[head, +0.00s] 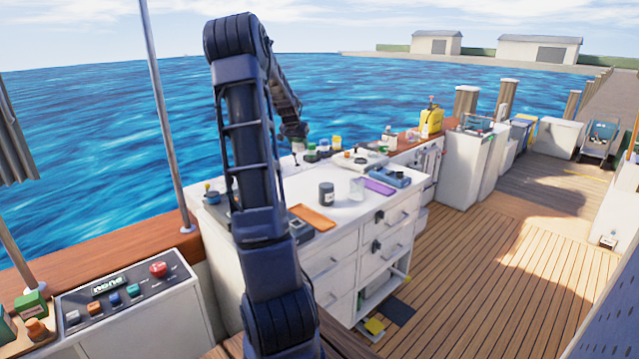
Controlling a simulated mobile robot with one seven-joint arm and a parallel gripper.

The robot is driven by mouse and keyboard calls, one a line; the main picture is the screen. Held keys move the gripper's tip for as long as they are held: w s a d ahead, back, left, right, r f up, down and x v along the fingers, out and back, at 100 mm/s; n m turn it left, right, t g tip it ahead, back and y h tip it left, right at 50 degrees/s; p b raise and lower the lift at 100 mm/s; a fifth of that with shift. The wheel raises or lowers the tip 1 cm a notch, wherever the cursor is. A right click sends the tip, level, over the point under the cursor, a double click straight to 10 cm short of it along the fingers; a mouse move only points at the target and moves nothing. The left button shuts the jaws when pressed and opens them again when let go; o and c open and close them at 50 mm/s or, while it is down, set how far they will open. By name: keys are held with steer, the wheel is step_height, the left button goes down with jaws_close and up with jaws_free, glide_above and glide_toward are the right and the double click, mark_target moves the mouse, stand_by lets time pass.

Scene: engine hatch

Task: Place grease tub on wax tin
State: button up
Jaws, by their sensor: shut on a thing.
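My gripper (294,132) is at the end of my raised arm, above the back left part of the white counter. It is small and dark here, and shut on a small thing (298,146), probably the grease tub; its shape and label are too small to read. Several small tins and jars stand close by along the back edge of the counter, among them a green-topped one (312,153) and a pale one with a yellow-brown top (337,142). I cannot tell which is the wax tin. My arm hides part of the counter's left side.
The white counter (345,222) bears a dark jar (326,194), an orange tray (313,217), a purple tray (379,187) and a blue tool (390,177). A yellow jug (431,121) stands further back. A control panel (125,290) is at lower left. The wooden deck (480,260) at right is mostly clear.

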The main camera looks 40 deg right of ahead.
step_height(320, 180, up, 5)
steer(key=m, duration=0.1)
glide_above(328, 183)
steer(key=a, duration=0.2)
steer(key=s, duration=0.1)
steer(key=shift+g, duration=0.4)
step_height(328, 183, down, 20)
steer(key=shift+r, duration=0.15)
steer(key=o, duration=1)
steer(key=shift+o, duration=0.2)
